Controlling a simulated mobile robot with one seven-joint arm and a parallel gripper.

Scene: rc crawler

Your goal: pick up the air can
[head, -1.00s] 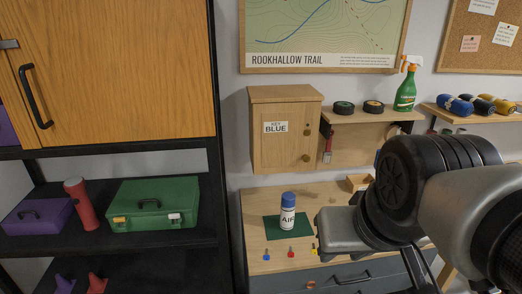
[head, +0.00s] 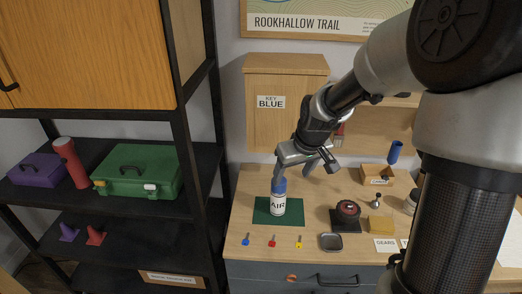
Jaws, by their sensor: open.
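The air can (head: 278,202) is a white cylinder with a blue top and the word AIR. It stands upright on a dark green mat (head: 261,216) on the wooden bench. My gripper (head: 293,174) is open just above and behind the can, its fingers pointing down. One finger shows close to the blue top and the other to its right. I cannot tell whether a finger touches the can or the top lies between them.
Blue, red and yellow keys (head: 272,241) lie in front of the mat. A dark round part (head: 347,209), a small grey tray (head: 331,242) and a yellow block (head: 380,225) stand to the right. A wooden cabinet (head: 262,126) hangs behind, and a black shelf (head: 205,160) stands left.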

